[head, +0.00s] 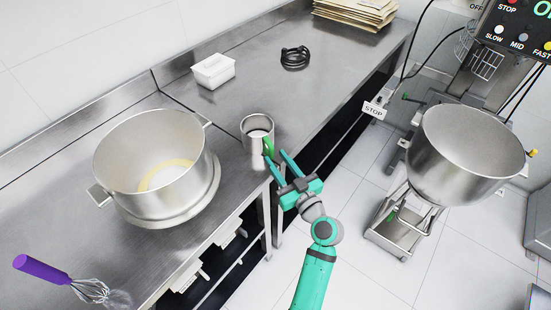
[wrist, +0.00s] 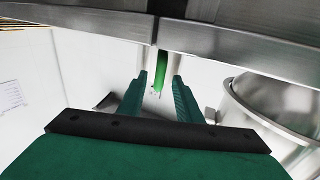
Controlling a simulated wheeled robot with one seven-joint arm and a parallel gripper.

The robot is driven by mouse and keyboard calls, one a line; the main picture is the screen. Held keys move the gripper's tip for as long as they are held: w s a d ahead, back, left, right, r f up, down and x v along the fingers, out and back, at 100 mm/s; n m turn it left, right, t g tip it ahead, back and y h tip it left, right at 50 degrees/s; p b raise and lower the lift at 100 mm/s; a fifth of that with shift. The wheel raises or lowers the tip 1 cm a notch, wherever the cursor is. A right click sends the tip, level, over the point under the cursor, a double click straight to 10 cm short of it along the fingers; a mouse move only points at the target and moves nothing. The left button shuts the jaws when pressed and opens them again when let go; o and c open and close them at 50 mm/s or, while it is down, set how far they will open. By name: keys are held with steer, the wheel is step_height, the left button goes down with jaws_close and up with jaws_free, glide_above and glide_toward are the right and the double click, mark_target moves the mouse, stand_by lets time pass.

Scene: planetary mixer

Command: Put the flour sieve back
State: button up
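The flour sieve (head: 257,133) looks like a metal cup with a green handle. It stands near the front edge of the steel table (head: 215,115), right of the large pot. My gripper (head: 275,156) is at the table edge, just in front of the sieve, with its fingers apart. In the wrist view my gripper (wrist: 160,80) shows a gap between the fingers, and a green handle (wrist: 160,66) lies in line with that gap. I cannot tell whether the fingers touch the handle. The sieve's cup is not clear in the wrist view.
A large two-handled pot (head: 120,150) holds pale contents on the table. A purple-handled whisk (head: 55,275) lies front left. A white tub (head: 213,71), a black coil (head: 295,58) and a paper stack (head: 355,12) sit farther back. The mixer bowl (head: 465,160) stands right, across open floor.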

steer(key=v, duration=1)
steer(key=s+f+m+g+h, duration=0.1)
steer(key=s+f+m+h, duration=0.65)
steer(key=s+f, duration=0.8)
steer(key=s+a+r+h, duration=0.1)
steer(key=s+r, duration=0.3)
steer(key=s, duration=0.5)
steer(key=s+a+r+n+h, duration=0.1)
steer(key=s+a+r, duration=0.2)
steer(key=s, duration=0.6)
steer(key=shift+s+r+t, duration=0.25)
steer(key=shift+r+t, duration=0.15)
steer(key=shift+r, duration=0.1)
